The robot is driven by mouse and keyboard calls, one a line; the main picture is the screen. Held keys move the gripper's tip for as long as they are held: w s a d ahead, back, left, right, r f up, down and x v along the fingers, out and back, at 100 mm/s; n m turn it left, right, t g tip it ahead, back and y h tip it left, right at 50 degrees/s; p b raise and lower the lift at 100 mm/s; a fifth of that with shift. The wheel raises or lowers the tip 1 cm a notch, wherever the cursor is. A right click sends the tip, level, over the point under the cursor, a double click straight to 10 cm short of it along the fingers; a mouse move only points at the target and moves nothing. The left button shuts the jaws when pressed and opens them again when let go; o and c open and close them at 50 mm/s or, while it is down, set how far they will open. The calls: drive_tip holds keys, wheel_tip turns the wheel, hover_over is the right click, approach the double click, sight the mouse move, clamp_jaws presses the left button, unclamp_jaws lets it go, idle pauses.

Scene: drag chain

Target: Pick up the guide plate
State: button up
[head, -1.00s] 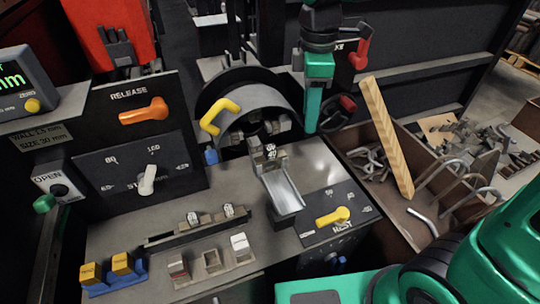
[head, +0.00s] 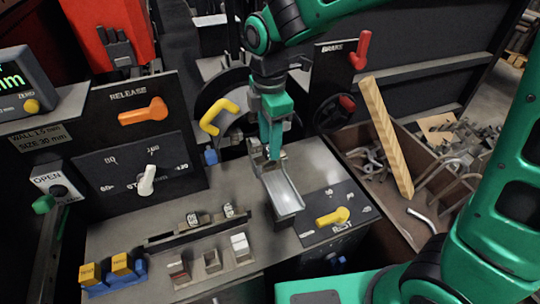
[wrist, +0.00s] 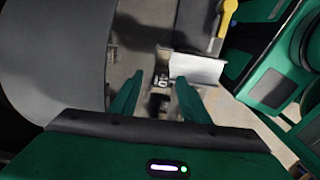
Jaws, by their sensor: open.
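My gripper (head: 270,152) is open and points down over the upper end of a silver channel-shaped plate (head: 284,191) on the grey bench. No part is clearly labelled as the guide plate, so I cannot tell for sure whether it is this one. In the wrist view my open gripper (wrist: 158,84) has its green fingers on either side of a small dark block with a white label (wrist: 160,83). The silver plate (wrist: 196,68) shows just right of that block, reaching past the right finger. Whether the fingers touch anything is unclear.
A yellow knob (head: 333,217) sits right of the plate. A bin of bent metal rods with a wooden bar (head: 387,137) is at right. Small blocks line the bench front.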

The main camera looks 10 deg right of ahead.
drive_tip(key=shift+f, duration=1.5)
clamp_jaws()
drive_tip(key=shift+r, duration=0.2)
wheel_tip(320, 180, up, 4)
drive_tip(key=shift+w+f, duration=0.1)
drive_tip(key=shift+f, duration=0.1)
drive_tip(key=s+a+r, duration=0.7)
drive_tip(key=a, duration=0.2)
drive_tip(key=shift+s, duration=0.25)
